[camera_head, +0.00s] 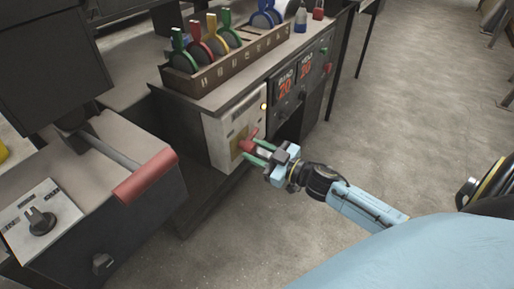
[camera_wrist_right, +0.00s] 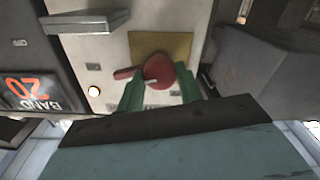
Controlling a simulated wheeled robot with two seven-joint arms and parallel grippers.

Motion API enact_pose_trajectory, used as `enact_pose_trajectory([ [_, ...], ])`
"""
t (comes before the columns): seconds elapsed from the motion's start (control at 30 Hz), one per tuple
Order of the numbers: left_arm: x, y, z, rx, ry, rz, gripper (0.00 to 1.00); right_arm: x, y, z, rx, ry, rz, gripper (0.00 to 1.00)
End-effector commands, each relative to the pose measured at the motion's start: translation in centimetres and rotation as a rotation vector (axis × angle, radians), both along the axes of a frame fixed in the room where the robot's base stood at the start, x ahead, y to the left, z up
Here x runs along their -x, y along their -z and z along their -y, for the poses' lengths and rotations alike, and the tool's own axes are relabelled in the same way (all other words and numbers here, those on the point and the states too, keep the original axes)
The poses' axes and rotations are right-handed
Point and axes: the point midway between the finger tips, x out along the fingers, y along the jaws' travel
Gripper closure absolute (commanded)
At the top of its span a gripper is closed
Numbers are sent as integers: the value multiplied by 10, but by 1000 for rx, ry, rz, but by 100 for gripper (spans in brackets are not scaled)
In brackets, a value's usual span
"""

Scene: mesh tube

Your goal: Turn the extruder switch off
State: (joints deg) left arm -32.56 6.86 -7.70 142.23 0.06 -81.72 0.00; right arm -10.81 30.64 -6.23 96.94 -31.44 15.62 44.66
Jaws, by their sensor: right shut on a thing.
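The extruder switch (camera_wrist_right: 158,71) is a red rotary knob with a handle, on a yellow plate on a pale panel (camera_wrist_right: 100,60). In the head view the red switch (camera_head: 247,145) shows on the front of the cabinet, partly hidden by my fingers. My right gripper (camera_head: 262,153) has green fingers at the switch and is shut on it. In the wrist view the right gripper's fingers (camera_wrist_right: 160,92) stand on either side of the red knob. A lit round lamp (camera_wrist_right: 94,91) is on the same panel. My left gripper is not in view.
A rack (camera_head: 225,70) with coloured handled discs stands on the cabinet top. Displays reading 20 (camera_head: 285,91) are right of the switch panel. A grey machine with a red-handled lever (camera_head: 146,176) and a black knob (camera_head: 40,221) stands at left. The floor at right is open.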

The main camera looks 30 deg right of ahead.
Motion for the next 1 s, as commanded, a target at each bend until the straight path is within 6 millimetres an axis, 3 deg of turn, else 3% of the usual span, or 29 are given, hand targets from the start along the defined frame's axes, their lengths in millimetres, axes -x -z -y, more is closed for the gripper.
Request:
enact_pose_trajectory([
  [0.13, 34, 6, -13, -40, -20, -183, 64, 0, -2, 0, 126, 1, 52, 87],
  [0.5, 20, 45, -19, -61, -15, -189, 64, 0, -1, 0, 450, 1, 185, 87],
  [1.0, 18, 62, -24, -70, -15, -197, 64, 0, 1, 0, 886, 0, 366, 87],
])
